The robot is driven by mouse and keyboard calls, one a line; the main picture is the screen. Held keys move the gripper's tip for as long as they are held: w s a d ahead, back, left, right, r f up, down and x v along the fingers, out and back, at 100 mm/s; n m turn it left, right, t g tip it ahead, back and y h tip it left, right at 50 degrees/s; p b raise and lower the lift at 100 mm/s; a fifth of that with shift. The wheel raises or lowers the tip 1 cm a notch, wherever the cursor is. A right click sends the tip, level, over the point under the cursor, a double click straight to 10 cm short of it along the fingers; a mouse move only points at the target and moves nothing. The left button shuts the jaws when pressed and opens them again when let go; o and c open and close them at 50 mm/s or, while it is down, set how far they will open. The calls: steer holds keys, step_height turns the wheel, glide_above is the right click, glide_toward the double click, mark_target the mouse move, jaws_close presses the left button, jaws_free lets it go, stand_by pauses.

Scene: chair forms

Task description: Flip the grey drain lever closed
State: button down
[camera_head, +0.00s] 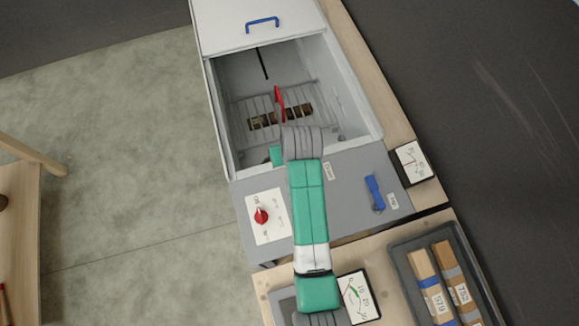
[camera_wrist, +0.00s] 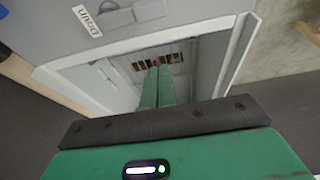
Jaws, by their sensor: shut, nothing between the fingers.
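The grey drain lever (camera_wrist: 133,14) shows at the top of the wrist view, on the grey front panel beside a white label reading "Drain" (camera_wrist: 87,20). I cannot tell its exact setting. In the head view my arm covers most of that part of the panel; a small white label (camera_head: 328,171) shows beside the arm. My gripper (camera_wrist: 158,72) has its two green fingers together with nothing between them. The fingers point toward the open box and are apart from the lever. In the head view only a green bit of the gripper (camera_head: 277,156) shows beside the wrist.
The open box (camera_head: 357,105) holds a rack with brown pieces and a red part (camera_head: 279,97). The panel (camera_head: 345,198) carries a red knob (camera_head: 261,215) and a blue lever (camera_head: 375,192). Gauges (camera_head: 411,161) and a tray (camera_head: 403,262) of labelled blocks stand at right.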

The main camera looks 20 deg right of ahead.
steer(key=a+b+x, duration=0.1)
steer(key=b+x, duration=0.1)
steer(key=x, duration=0.8)
steer(key=shift+s+d+p, duration=0.2)
steer(key=shift+s+p, duration=0.6)
steer(key=shift+s, duration=1.2)
steer(key=shift+a+r, duration=0.1)
